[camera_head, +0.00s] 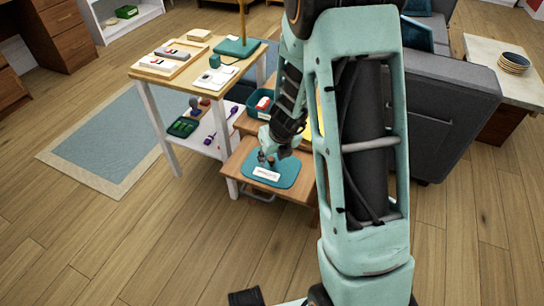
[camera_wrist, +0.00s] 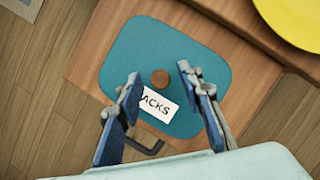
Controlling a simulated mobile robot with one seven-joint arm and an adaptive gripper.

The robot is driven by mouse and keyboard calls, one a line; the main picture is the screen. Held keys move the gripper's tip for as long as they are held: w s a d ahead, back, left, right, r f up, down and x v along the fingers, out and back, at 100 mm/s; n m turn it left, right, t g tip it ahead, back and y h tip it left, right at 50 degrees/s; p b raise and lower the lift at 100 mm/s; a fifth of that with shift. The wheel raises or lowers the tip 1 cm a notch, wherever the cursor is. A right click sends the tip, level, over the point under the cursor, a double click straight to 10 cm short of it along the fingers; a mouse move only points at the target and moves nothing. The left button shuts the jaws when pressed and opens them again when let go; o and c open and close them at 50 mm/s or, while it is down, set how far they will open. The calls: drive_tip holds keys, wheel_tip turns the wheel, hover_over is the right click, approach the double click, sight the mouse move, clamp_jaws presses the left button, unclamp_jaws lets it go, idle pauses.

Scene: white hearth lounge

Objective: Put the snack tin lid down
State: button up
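The snack tin lid (camera_wrist: 145,38) is a teal rounded rectangle with a round brown knob (camera_wrist: 160,78) and a white label, partly covered, on which "ACKS" can be read. It lies flat on a wooden surface and also shows in the head view (camera_head: 287,180). My gripper (camera_wrist: 160,80) is open above the lid, its blue fingers on either side of the knob in the wrist view with visible gaps. In the head view my gripper (camera_head: 267,158) is low over the lid. Whether the fingertips touch the lid cannot be told.
A teal bin (camera_head: 259,104) with red and white contents stands behind the lid. A yellow round item (camera_wrist: 297,18) is at the wrist view's upper right. The taller table (camera_head: 147,73) at left carries trays and a teal stand. Open floor lies in front.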

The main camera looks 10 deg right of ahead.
drive_tip(key=p+v, duration=0.7)
drive_tip(key=v, duration=0.5)
drive_tip(key=shift+p, duration=0.4)
drive_tip(key=shift+r, duration=0.15)
